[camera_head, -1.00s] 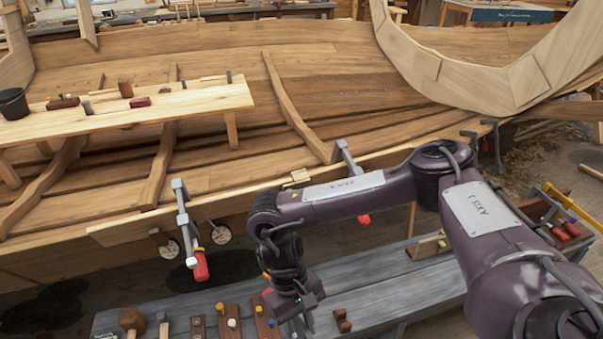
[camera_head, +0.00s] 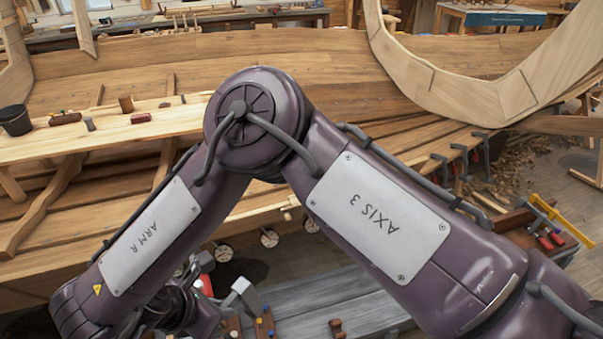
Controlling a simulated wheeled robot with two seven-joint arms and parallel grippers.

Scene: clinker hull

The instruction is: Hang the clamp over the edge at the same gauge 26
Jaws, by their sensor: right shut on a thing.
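My right gripper (camera_head: 190,312) is low at the left, mostly hidden behind my right forearm. It is shut on a clamp, whose grey metal end (camera_head: 241,294) shows just right of it, above the grey bench. The fingertips and most of the held clamp are hidden. My left gripper is out of view.
The grey bench (camera_head: 345,305) below holds small wooden blocks. A plank table (camera_head: 150,127) with a black bucket (camera_head: 15,118) stands at the left. Several dark clamps (camera_head: 458,155) hang at the right. My right arm covers much of the hull (camera_head: 330,60).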

